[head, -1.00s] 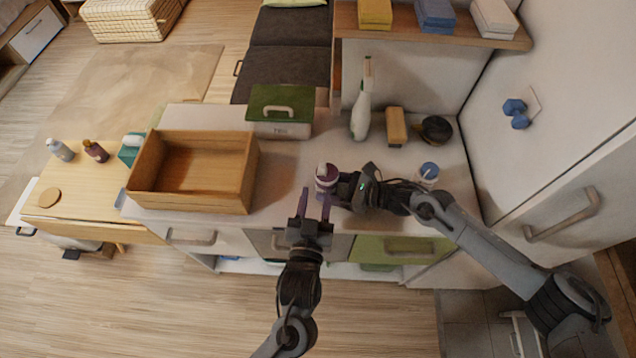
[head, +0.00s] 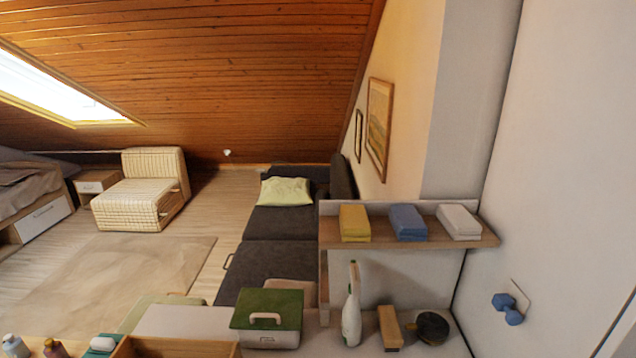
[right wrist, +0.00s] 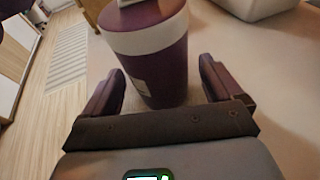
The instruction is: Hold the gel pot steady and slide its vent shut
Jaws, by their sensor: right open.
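In the right wrist view the gel pot (right wrist: 166,75) is a maroon cylinder with a pale band near its top and a small pale label low on its side. It stands on the pale worktop. Its top is cut off by the frame edge, so the vent's state cannot be told. My right gripper (right wrist: 160,88) is open, one finger on each side of the pot's lower body, with a visible gap at the right finger. A dark shape (right wrist: 14,45) at the left edge looks like part of my left gripper; its fingers cannot be made out. The head view shows neither gripper nor pot.
In the head view a green-lidded box (head: 267,318), a white spray bottle (head: 351,310), a wooden block (head: 390,327) and a dark round item (head: 431,327) stand along the worktop's back. A wooden tray (head: 175,346) is cut off below. A shelf (head: 470,232) holds folded cloths.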

